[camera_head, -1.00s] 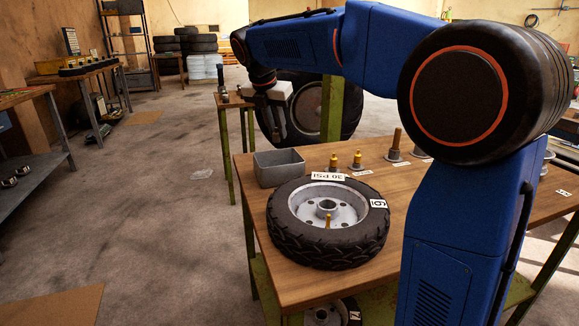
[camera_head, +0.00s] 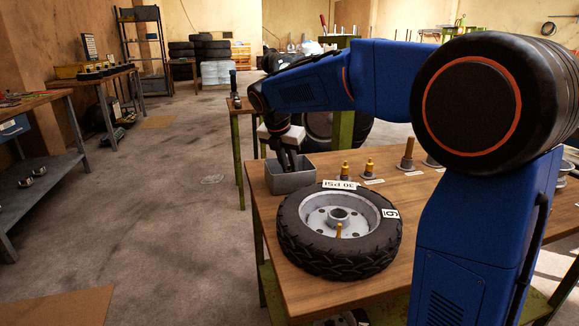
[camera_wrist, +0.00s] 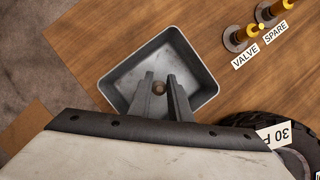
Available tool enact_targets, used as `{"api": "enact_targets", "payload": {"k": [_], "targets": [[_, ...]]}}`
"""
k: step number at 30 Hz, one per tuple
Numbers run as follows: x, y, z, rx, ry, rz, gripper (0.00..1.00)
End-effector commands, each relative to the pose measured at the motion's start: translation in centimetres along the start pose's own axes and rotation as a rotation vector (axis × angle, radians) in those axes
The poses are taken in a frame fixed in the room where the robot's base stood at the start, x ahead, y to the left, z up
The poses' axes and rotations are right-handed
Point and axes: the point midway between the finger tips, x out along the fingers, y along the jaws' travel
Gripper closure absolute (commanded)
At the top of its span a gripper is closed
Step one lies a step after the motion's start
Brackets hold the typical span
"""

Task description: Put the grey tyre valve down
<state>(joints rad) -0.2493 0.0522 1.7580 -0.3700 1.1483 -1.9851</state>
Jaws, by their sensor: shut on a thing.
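My gripper (camera_head: 287,160) is at the grey metal bin (camera_head: 291,182) on the near table's far left corner. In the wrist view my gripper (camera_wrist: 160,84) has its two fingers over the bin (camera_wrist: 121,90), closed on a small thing. The bin otherwise looks empty.
A tyre on a grey rim (camera_head: 340,228) lies in front of the bin, tagged "30 PSI", with a brass valve standing in it. Brass valves on round bases (camera_wrist: 239,37) stand by "VALVE" and "SPARE" labels. Bare wood (camera_wrist: 268,88) lies right of the bin.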

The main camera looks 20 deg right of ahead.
Motion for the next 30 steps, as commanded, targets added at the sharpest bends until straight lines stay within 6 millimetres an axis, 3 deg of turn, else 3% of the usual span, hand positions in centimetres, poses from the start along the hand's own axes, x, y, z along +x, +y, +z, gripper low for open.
{"api": "enact_targets", "payload": {"k": [6,7,9,20,23,30], "targets": [[0.1,0.0,-0.1,0.0,0.0,0.0,1.0],[0.1,0.0,-0.1,0.0,0.0,0.0,0.78],[0.1,0.0,0.0,0.0,0.0,0.0,0.64],[-0.2,0.0,0.0,0.0,0.0,0.001,0.64],[-1.1,0.1,0.0,0.0,-0.001,0.002,0.64],[-5.4,0.1,0.0,0.0,-0.001,0.003,0.64]]}}
